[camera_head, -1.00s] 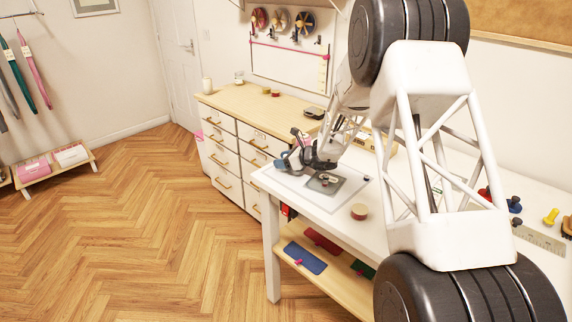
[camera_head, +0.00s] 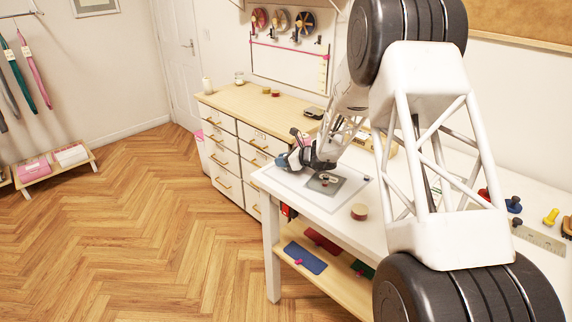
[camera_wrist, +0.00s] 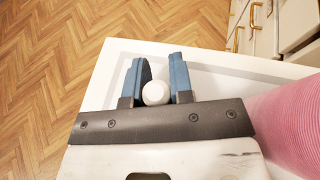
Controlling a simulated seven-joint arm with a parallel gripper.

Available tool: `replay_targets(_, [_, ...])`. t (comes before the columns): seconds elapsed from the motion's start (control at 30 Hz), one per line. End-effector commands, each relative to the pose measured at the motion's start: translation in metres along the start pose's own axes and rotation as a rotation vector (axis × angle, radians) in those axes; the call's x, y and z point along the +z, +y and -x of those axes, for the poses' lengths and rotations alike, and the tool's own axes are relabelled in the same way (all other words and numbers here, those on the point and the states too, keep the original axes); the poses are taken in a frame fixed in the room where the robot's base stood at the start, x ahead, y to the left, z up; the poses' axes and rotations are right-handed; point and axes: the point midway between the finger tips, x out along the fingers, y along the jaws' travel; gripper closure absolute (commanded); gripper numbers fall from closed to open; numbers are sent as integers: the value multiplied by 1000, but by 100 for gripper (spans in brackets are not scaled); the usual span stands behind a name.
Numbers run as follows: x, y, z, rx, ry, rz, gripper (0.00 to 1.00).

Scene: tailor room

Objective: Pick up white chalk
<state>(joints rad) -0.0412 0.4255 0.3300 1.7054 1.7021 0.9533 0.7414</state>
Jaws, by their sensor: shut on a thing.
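The white chalk (camera_wrist: 155,93) shows in the wrist view as a rounded white end between the two blue fingers. My gripper (camera_wrist: 158,75) is shut on it, with a finger on each side. In the head view my gripper (camera_head: 285,163) is over the far left corner of the white table (camera_head: 310,204). The chalk cannot be made out in the head view. I cannot tell whether the chalk touches the table.
A dark square plate with small items (camera_head: 326,183) lies on a pale mat right of my gripper. A round reddish-brown tin (camera_head: 359,211) stands nearer the front edge. A pink cylinder (camera_wrist: 288,115) is close on the right in the wrist view. Drawers (camera_head: 232,155) stand behind.

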Motion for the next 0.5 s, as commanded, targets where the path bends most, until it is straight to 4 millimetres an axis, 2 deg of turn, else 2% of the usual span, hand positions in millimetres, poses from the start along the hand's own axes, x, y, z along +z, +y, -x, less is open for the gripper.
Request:
replay_targets(0.3, [2, 0, 1, 0, 0, 1, 100])
replay_targets(0.5, [11, 0, 5, 0, -1, 0, 100])
